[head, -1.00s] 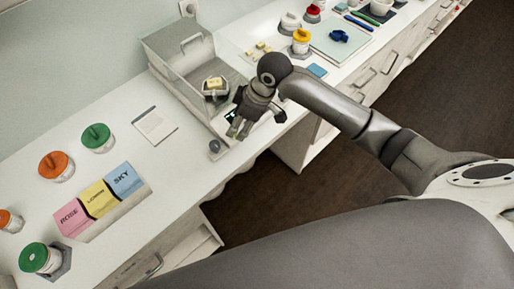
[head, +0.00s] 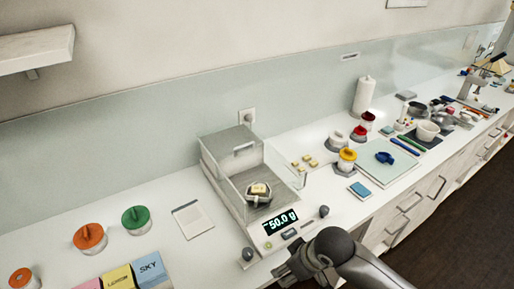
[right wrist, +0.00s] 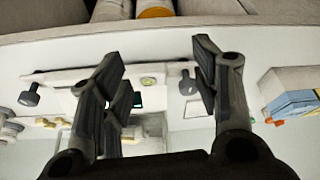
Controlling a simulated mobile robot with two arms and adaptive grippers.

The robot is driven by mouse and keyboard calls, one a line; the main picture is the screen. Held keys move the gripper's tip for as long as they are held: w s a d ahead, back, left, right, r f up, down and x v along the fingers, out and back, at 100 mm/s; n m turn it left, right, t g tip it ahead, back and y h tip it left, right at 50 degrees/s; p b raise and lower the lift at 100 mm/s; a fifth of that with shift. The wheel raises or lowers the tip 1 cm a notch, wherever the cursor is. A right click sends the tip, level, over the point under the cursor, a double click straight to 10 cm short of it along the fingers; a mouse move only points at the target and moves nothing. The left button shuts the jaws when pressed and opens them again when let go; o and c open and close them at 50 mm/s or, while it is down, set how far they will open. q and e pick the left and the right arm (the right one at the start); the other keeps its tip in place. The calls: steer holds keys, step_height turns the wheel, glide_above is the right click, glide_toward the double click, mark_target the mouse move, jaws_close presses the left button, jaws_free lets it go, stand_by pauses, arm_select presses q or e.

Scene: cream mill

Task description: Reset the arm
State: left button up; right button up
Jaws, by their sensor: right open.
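My right gripper (head: 290,268) is at the lower middle of the head view, just in front of the balance (head: 262,232). In the right wrist view its two fingers stand apart with nothing between them (right wrist: 158,62). The balance has a clear draft shield and a lit display (head: 281,222) reading about 50.0 g. A small dish (head: 262,198) with a pale yellow piece sits inside it. A dark knob (right wrist: 187,84) of the balance shows between the fingers in the wrist view. My left gripper is not in view.
Orange (head: 90,236) and green-lidded jars (head: 136,219) and a white pad (head: 193,219) stand left of the balance. Coloured boxes (head: 150,268) are at the lower left. A yellow-lidded jar (head: 347,159) and a blue pad (head: 361,190) are to the right. A shelf (head: 38,48) hangs upper left.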

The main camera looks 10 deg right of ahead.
steer(key=s+d+f+m+h, duration=0.1)
steer(key=s+d+m, duration=0.15)
steer(key=s, duration=0.55)
steer(key=s+d+f+m+h, duration=0.1)
steer(key=s+d+f+m, duration=0.15)
steer(key=s, duration=0.55)
step_height(320, 180, down, 34)
steer(key=s+g+b, duration=0.2)
steer(key=s+b, duration=0.1)
steer(key=b, duration=0.5)
steer(key=s+d+f+b, duration=0.1)
steer(key=s+f+b, duration=0.2)
steer(key=s+f, duration=0.4)
steer(key=s+d+f+n+b, duration=0.1)
steer(key=s+d+f+b, duration=0.1)
steer(key=s+f, duration=0.6)
step_height(320, 180, down, 5)
steer(key=shift+s+d+f+g+b, duration=0.1)
steer(key=shift+s+d+g+b, duration=0.2)
steer(key=shift+g+b, duration=0.15)
